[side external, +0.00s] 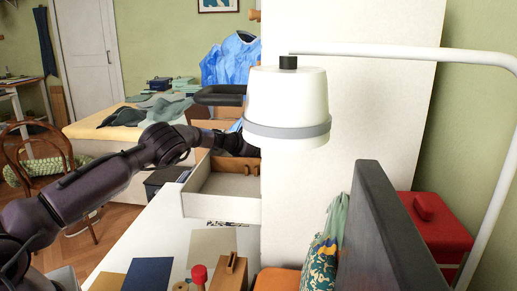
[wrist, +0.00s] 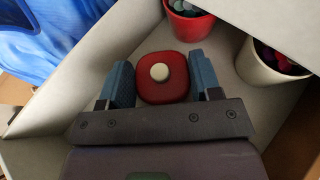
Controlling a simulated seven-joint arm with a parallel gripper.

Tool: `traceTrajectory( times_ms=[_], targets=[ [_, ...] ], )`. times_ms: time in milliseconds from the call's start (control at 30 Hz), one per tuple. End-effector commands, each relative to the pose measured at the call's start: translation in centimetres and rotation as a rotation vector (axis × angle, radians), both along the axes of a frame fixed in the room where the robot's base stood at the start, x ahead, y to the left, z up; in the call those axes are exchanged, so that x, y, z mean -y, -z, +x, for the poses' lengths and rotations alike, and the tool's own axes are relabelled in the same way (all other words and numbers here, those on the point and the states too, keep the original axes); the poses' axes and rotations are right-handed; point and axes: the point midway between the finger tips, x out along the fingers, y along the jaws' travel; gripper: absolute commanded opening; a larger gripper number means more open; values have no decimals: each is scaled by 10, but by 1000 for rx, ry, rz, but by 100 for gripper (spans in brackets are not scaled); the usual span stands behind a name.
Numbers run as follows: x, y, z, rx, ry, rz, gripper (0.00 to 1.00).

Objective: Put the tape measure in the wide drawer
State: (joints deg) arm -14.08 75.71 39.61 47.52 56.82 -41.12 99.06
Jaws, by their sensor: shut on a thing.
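In the wrist view my gripper (wrist: 162,72) is shut on a red, rounded tape measure (wrist: 163,92) with a pale round button. One blue-padded finger is on each side of it. A pale grey surface lies around and beyond the tape measure; I cannot tell whether it touches that surface. I cannot tell for sure that this is the wide drawer. My gripper and the tape measure are hidden there behind the lamp and white panel.
In the wrist view a red pot (wrist: 190,24) and a white pot (wrist: 262,68) stand just beyond my fingers, at the top right. A white lamp (side external: 287,100) and tall white panel (side external: 370,110) block the side view.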

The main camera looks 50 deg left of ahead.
Motion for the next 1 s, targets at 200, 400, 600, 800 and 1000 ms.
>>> traceTrajectory(
  times_ms=[200,400,600,800,1000],
  targets=[
    [0,2,0,0,0,0,34],
    [0,2,0,0,0,0,83],
    [0,2,0,0,0,0,83],
    [-1,-4,-6,0,-2,-1,83],
    [0,-13,-27,0,-3,-3,83]
  ],
)
